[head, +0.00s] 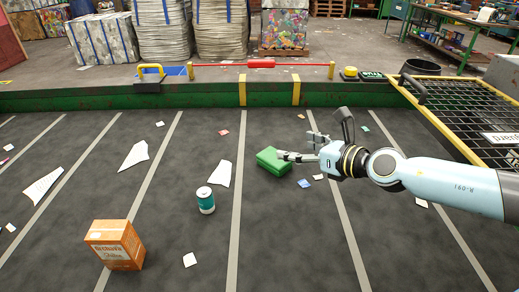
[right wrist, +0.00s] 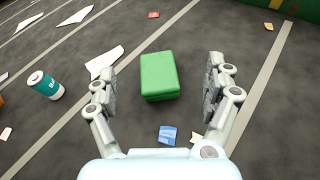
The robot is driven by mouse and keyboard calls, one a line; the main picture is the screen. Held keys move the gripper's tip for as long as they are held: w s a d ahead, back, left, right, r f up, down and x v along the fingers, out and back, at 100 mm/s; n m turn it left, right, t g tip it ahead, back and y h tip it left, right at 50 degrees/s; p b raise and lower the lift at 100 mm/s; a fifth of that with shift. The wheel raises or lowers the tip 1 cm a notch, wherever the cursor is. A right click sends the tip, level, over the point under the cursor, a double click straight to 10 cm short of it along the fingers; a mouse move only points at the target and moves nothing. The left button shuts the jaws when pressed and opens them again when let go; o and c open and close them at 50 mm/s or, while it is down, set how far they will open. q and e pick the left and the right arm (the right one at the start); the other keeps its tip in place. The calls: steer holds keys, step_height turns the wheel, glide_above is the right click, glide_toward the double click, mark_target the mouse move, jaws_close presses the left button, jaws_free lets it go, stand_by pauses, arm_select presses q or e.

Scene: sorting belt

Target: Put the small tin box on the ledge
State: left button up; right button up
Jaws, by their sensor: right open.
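The small tin box, a green block (head: 273,161), lies on the dark belt right of centre in the head view. It also shows in the right wrist view (right wrist: 159,76), ahead of and between the two fingers. My right gripper (head: 296,145) is open and empty, at the box's right side. In the head view one finger overlaps the box's right end; I cannot tell if it touches. The ledge (head: 200,97) is the green beam with yellow bands along the belt's far side. My left gripper is not in view.
An orange carton (head: 115,246) and a teal-and-white can (head: 205,201) stand on the belt to the left. Paper scraps lie scattered. A red bar (head: 261,64) runs above the ledge. A yellow-framed mesh guard (head: 470,115) stands at right.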

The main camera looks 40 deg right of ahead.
mark_target(269, 153)
steer(key=shift+s+a+f+n+g+y, duration=0.2)
steer(key=shift+a+f+n+g, duration=0.1)
steer(key=shift+f+n, duration=0.25)
steer(key=shift+s+a+f+n+g+y, duration=0.1)
steer(key=shift+s+a+f+n+g, duration=0.1)
steer(key=shift+a+f+n, duration=0.3)
steer(key=b+x, duration=0.1)
steer(key=x, duration=0.3)
steer(key=shift+d+f+b, duration=0.2)
steer(key=shift+b, duration=0.1)
steer(key=shift+w+f+b, duration=0.2)
steer(key=shift+w+b, duration=0.1)
steer(key=shift+w, duration=0.35)
steer(key=x, duration=0.1)
steer(key=b+x, duration=0.1)
steer(key=x, duration=0.1)
steer(key=shift+w+d+f+b, duration=0.2)
steer(key=shift+w+d+b, duration=0.1)
steer(key=shift+w+b, duration=0.1)
steer(key=shift+w+f, duration=0.1)
steer(key=shift+w, duration=0.3)
steer(key=shift+s, duration=0.1)
steer(key=c, duration=1.4)
steer(key=shift+o, duration=0.2)
